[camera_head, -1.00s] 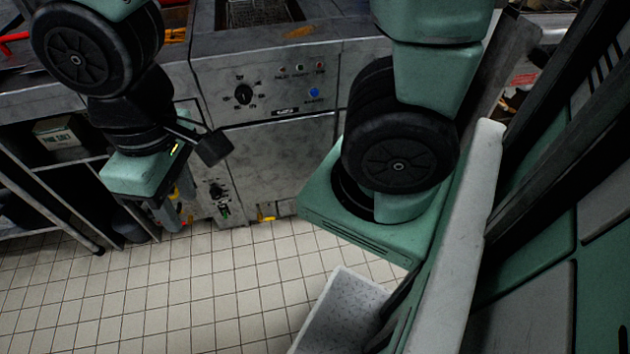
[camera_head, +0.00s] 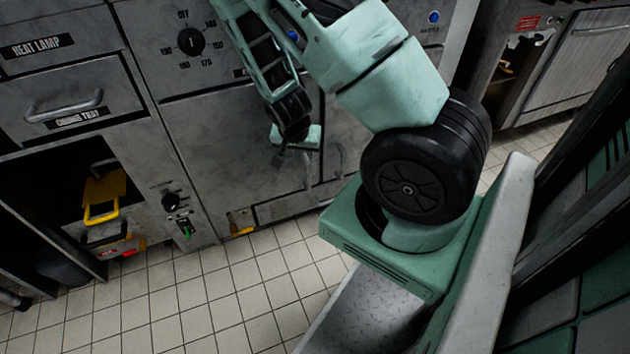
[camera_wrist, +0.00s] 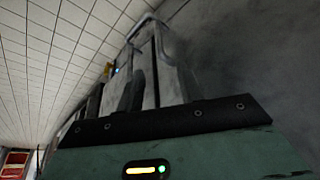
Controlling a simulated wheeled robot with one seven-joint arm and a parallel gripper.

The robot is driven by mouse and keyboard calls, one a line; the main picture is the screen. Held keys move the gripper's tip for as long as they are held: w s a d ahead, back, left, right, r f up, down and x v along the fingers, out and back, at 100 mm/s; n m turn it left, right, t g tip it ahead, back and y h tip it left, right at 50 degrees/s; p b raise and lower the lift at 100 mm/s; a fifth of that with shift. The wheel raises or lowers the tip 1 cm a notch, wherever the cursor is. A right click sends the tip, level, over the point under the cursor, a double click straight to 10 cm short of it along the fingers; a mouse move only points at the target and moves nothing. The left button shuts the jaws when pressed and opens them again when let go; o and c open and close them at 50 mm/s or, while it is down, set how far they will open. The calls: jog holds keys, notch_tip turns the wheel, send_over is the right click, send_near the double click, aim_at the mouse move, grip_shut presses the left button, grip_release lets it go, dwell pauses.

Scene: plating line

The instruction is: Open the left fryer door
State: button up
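The left fryer door (camera_head: 225,150) is a grey steel panel below the fryer's control dial. It looks shut in the head view. Two upright handles stand close together where the two doors meet; the left one (camera_head: 307,172) is nearest my gripper. My gripper (camera_head: 293,152) is in front of the left door near its right edge, close to that handle. I cannot tell whether it touches the handle. In the wrist view a bent metal handle (camera_wrist: 147,24) shows beyond my dark gripper parts (camera_wrist: 138,92). The fingers are too small and dark to show their opening.
The fryer dial (camera_head: 190,41) is above the door. At left are a heat lamp panel with a drawer handle (camera_head: 64,106) and an open bay holding a yellow-handled item (camera_head: 102,197). Tiled floor (camera_head: 200,300) in front is clear.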

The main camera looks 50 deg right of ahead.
aim_at(308, 172)
jog(key=b+x, duration=0.6)
jog(key=x, duration=1.1)
jog(key=shift+d+f, duration=0.2)
jog(key=shift+d, duration=0.1)
grip_shut()
